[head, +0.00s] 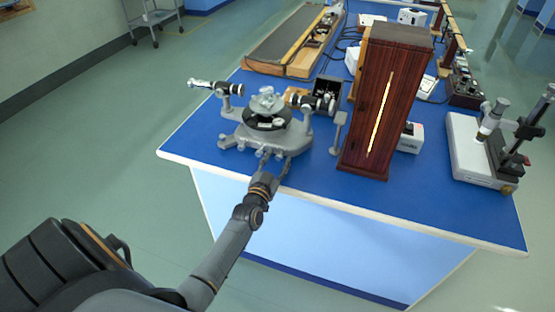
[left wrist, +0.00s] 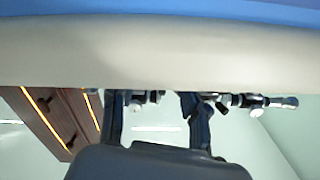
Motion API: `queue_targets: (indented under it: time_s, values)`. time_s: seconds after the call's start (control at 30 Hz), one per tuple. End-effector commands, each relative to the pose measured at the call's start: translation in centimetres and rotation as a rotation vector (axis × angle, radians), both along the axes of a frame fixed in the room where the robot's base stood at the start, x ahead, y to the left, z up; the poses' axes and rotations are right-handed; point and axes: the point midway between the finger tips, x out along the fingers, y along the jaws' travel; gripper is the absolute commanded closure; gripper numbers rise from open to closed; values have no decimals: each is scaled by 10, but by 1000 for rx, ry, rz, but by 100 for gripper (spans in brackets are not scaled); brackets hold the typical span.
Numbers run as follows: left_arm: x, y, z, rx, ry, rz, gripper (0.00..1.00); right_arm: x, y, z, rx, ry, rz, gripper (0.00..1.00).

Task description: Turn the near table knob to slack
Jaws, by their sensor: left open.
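The grey spectrometer (head: 240,138) stands at the near left corner of the blue-topped bench, with a round table (head: 268,120) at its middle. My left gripper (head: 272,157) is at its near side, just over the bench edge, fingers pointing at the base. The near table knob is too small and too covered by the fingers to tell in the head view. In the left wrist view, which is upside down, the two dark fingers (left wrist: 155,112) are spread apart. Small metal knob-like parts (left wrist: 140,97) show between them; I cannot tell whether the fingers touch any. My right gripper is not in view.
A tall dark wooden box (head: 385,100) with a glowing slit stands right of the spectrometer; it also shows in the left wrist view (left wrist: 50,115). The pale bench rim (left wrist: 60,55) crosses that view close up. A microscope-like stand (head: 490,140) is farther right.

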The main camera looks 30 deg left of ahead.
Motion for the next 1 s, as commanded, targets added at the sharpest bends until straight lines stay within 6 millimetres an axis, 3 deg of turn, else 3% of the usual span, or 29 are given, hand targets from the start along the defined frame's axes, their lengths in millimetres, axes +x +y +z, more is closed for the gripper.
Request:
queue_targets:
  time_s: [0.33, 0.57, 1.0]
  values:
    - [5, 1, 0, 0, 0, 0, 55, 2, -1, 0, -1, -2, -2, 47]
    - [4, 1, 0, 0, 0, 0, 100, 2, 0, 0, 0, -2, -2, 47]
    - [4, 1, 0, -66, -16, 0, 100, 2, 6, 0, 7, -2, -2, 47]
